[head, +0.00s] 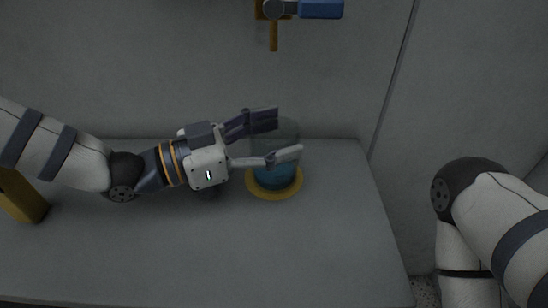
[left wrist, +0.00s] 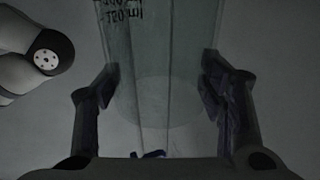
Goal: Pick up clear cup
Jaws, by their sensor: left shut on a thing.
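The clear cup (head: 288,131) is a see-through vessel, faint against the grey wall in the head view. It fills the middle of the left wrist view (left wrist: 150,60), with dark printed volume marks near the top. My left gripper (head: 276,137) has one finger on each side of the cup and is shut on it. In the left wrist view both fingers (left wrist: 158,90) press against its sides. Below the cup in the head view is something blue above a yellow disc (head: 262,192). I cannot tell whether the cup touches the disc. My right gripper is out of view.
The grey ledge (head: 200,250) is broad and mostly clear in front of my left arm. A yellow block-like thing (head: 22,200) stands at its left end. A blue-handled fixture with an orange-brown part (head: 320,9) hangs on the wall above. The ledge ends at the right.

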